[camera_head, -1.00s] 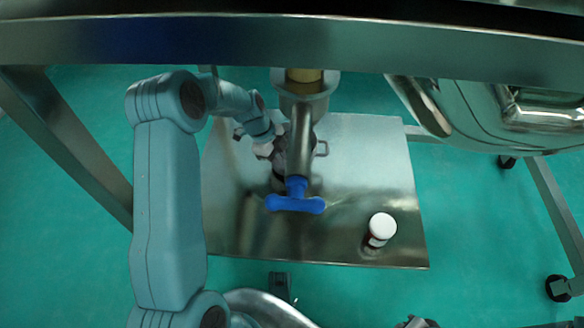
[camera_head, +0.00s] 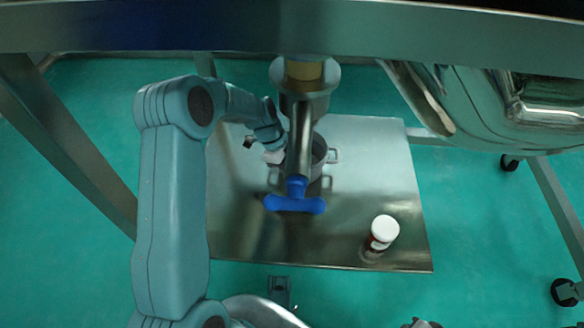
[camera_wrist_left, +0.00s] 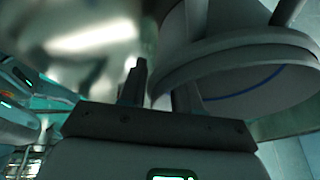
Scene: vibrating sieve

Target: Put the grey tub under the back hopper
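The grey tub (camera_head: 319,158), a round pot with side handles, stands on the metal plate. It is partly hidden by the outlet pipe (camera_head: 300,135) with the blue valve handle (camera_head: 295,204), which hangs in front of and over it. My left gripper (camera_head: 272,155) is at the tub's left side. In the left wrist view its two fingers (camera_wrist_left: 159,92) are apart, the right one beside or against the tub's wall (camera_wrist_left: 235,62). Contact there is hard to tell.
A white-capped brown bottle (camera_head: 383,232) stands at the plate's front right. The metal plate (camera_head: 375,170) is otherwise mostly clear. A steel frame beam (camera_head: 420,38) crosses above, and a shiny steel vessel (camera_head: 480,105) hangs at the upper right.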

